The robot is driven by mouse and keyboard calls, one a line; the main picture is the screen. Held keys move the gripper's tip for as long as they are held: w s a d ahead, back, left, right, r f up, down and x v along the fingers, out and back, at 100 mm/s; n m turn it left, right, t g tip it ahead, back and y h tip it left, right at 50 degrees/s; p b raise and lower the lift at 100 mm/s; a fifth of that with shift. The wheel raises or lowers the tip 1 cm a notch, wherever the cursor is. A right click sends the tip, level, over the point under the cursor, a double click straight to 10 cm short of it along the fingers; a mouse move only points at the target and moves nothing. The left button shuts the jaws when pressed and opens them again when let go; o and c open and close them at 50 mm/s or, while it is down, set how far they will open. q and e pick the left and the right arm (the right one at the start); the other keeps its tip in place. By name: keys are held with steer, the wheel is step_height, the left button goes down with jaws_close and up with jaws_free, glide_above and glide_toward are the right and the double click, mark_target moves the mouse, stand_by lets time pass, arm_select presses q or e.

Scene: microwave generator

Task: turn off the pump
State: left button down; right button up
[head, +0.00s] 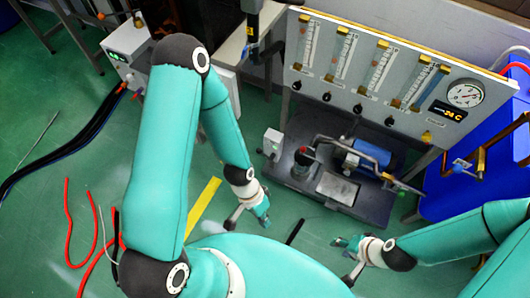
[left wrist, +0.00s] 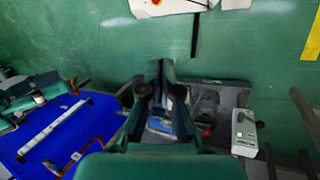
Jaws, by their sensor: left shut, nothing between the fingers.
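The pump assembly, with a blue cylinder (head: 368,155), sits on a dark low platform (head: 350,205) below the gauge panel. A small pale box (head: 272,141) stands at the platform's left edge. In the left wrist view the box (left wrist: 244,133) shows a small green mark on its face; whether it is a switch I cannot tell. My left gripper (head: 247,222) is shut and empty, in front of and left of the platform, apart from the box. Its fingers (left wrist: 164,72) meet in the left wrist view and hide part of the platform. My right gripper (head: 342,262) is open and empty, in front of the platform.
A panel with several flow tubes and a gauge (head: 465,93) stands behind the platform. A blue bin (head: 470,185) is at the right. Red hoses (head: 68,215) and a yellow floor strip (head: 204,205) lie at the left.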

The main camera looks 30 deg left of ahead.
arm_select(q)
steer(key=w+a+f+m+y+b, duration=0.35)
steer(key=w+m+b, duration=0.2)
steer(key=w, duration=0.25)
steer(key=w+a+f+m+y+b, duration=0.2)
steer(key=w+a+f+m+b, duration=0.25)
steer(key=w+b, duration=0.25)
steer(key=w+a+f+m+y+b, duration=0.2)
steer(key=w+a+f+m+b, duration=0.1)
steer(key=w+a+m+b, duration=0.4)
steer(key=w+d+f+t+y+b, duration=0.2)
steer(key=w+d+f+b, duration=0.4)
steer(key=w+b, duration=0.5)
steer(key=f+b, duration=0.1)
steer(key=b, duration=0.4)
steer(key=shift+n+t, duration=0.3)
steer(key=shift+t, duration=0.1)
steer(key=shift+d, duration=0.1)
